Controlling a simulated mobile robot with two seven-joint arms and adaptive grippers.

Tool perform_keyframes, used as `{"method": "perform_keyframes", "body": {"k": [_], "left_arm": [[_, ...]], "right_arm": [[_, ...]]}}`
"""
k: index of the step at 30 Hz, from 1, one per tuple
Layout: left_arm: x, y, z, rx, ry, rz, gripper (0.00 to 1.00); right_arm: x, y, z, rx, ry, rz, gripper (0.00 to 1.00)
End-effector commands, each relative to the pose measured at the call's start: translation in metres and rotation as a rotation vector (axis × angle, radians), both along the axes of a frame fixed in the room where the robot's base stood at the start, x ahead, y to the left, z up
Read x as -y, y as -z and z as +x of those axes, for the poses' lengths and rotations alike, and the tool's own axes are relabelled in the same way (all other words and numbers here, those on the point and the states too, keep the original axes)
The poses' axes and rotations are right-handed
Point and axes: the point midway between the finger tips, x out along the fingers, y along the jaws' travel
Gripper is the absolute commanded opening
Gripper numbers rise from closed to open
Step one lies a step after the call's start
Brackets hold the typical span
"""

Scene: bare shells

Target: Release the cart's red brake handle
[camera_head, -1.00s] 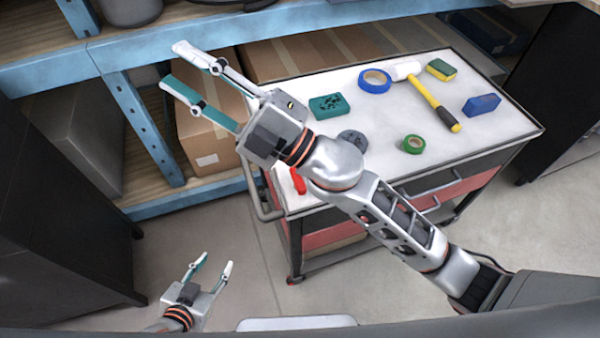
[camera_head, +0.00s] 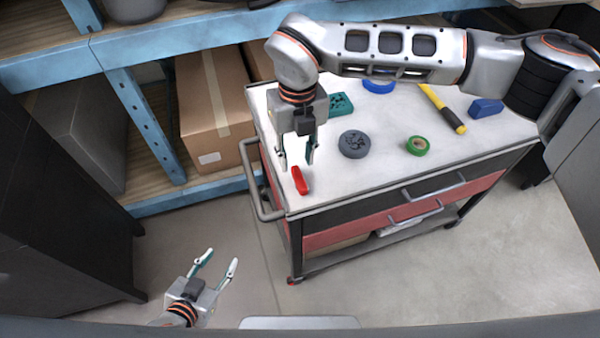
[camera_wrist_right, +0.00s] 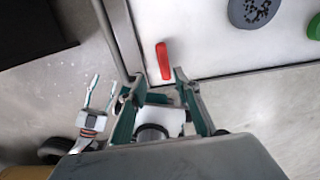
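The red brake handle (camera_head: 300,180) is a short bar near the left front edge of the cart's white top (camera_head: 380,175). It also shows in the right wrist view (camera_wrist_right: 163,60), just beyond my fingertips. My right gripper (camera_head: 297,166) points down over this corner of the cart, with its fingers apart and close to the handle. In the right wrist view the fingers (camera_wrist_right: 156,78) are spread with nothing between them. I cannot tell whether they touch the handle. My left gripper (camera_head: 220,259) is open and empty, low over the floor at the left of the cart.
A grey disc (camera_head: 354,144), green tape (camera_head: 417,146), a teal block (camera_head: 341,103), blue tape (camera_head: 379,86), a yellow hammer handle (camera_head: 443,110) and a blue block (camera_head: 486,108) lie on the cart. A push bar (camera_head: 253,190) juts from its left end. Blue shelving (camera_head: 150,125) stands behind.

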Motion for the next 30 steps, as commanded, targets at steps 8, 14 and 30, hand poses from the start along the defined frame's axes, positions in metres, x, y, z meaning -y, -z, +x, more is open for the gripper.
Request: {"method": "perform_keyframes", "body": {"k": [8, 14, 30], "left_arm": [[-0.001, 0.004, -0.001, -0.004, 0.0, 0.002, 0.4], [-0.001, 0.007, -0.002, -0.006, 0.001, 0.006, 0.4], [-0.003, 0.005, 0.002, 0.002, 0.0, 0.01, 0.4]], "right_arm": [[0.007, 0.026, 0.003, 0.005, 0.016, -0.025, 0.32], [0.006, 0.056, 0.003, 0.006, 0.015, -0.022, 0.32], [0.006, 0.076, 0.004, 0.01, 0.014, -0.021, 0.29]]}}
